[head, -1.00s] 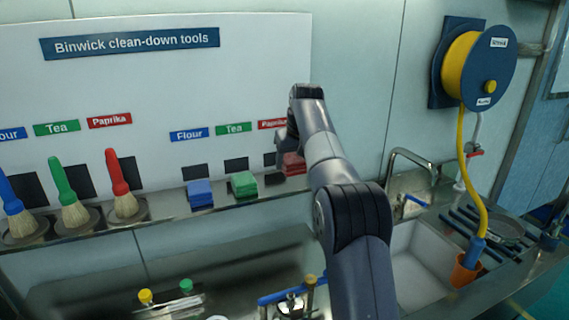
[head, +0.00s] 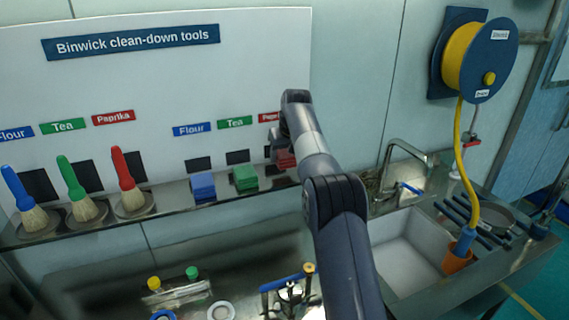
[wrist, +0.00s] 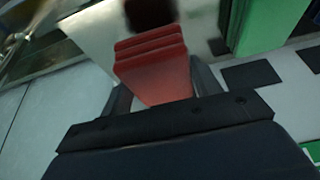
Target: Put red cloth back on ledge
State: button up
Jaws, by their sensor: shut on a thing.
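The red cloth (head: 287,159) is a folded, layered block at the right end of the ledge (head: 165,207), beside the green cloth (head: 244,178) and under the right Paprika label. My gripper (head: 279,147) is at the cloth, and my arm hides part of it. In the wrist view the red cloth (wrist: 150,62) sits between the two fingers of my gripper (wrist: 158,88), which are shut on it. I cannot tell whether the cloth touches the ledge. The blue cloth (head: 203,188) lies further left on the ledge.
Blue, green and red brushes (head: 126,182) stand on the ledge's left part. A green block (wrist: 270,25) is close to the right of the cloth in the wrist view.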

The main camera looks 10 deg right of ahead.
aim_at(290, 157)
notch_tip(290, 157, down, 2)
jog(key=shift+f, duration=0.1)
jog(key=shift+w+f, duration=0.2)
jog(key=shift+f, duration=0.45)
jog(key=shift+f, duration=0.15)
jog(key=shift+f, duration=0.15)
jog(key=o, duration=0.9)
jog(key=shift+o, duration=0.2)
jog(key=v, duration=1.1)
jog(key=shift+w+d, duration=0.1)
jog(key=shift+w, duration=0.25)
